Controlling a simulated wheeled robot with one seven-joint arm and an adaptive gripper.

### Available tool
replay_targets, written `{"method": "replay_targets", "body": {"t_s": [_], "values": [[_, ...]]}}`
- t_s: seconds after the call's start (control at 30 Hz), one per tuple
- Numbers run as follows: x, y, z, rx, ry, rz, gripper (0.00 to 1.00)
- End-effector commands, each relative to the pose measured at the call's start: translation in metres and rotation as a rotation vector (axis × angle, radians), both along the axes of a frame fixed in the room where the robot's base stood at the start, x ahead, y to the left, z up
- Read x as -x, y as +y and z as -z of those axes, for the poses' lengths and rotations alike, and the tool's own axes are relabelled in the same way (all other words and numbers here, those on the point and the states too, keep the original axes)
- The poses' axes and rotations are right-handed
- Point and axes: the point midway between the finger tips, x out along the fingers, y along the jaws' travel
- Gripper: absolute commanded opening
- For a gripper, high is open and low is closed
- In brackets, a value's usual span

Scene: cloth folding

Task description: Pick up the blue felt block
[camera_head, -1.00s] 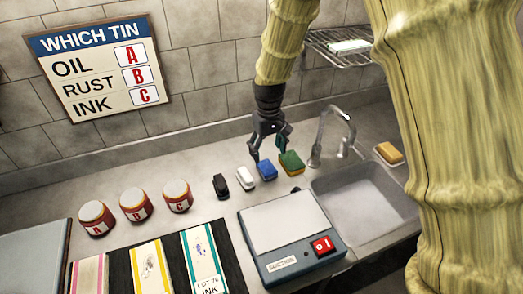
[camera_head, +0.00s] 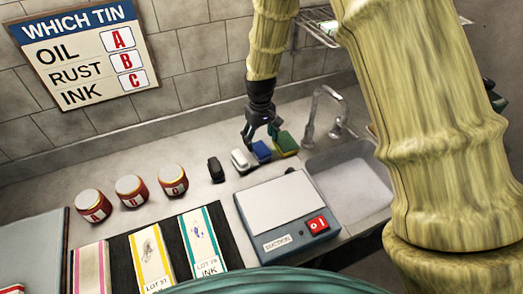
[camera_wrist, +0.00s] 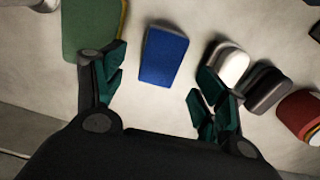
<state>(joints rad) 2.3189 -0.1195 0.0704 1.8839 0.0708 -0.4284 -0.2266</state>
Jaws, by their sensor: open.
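The blue felt block (camera_head: 262,152) lies on the grey counter between a white block (camera_head: 242,161) and a green block (camera_head: 286,145). In the wrist view the blue block (camera_wrist: 163,56) is at upper middle, lying ahead of the gap between the fingers. My gripper (camera_head: 263,138) is over the blocks, open and empty, with dark teal fingertips. In the wrist view my gripper (camera_wrist: 158,78) has its left finger by the green block (camera_wrist: 92,28) and its right finger overlapping the white block (camera_wrist: 229,66). I cannot tell the exact height of the fingertips.
A black block (camera_head: 215,169) and several red tins (camera_head: 173,180) stand to the left. A suction box (camera_head: 290,228) with a red switch is in front. The sink (camera_head: 350,183) and tap (camera_head: 313,110) are at right. A sign (camera_head: 85,55) hangs on the wall.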

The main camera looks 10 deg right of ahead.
Motion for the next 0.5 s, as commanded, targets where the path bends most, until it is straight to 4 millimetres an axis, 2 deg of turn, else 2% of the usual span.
{"method": "replay_targets", "body": {"t_s": [0.5], "values": [[0.006,0.0,0.044,-0.001,0.001,0.0,0.71]]}}
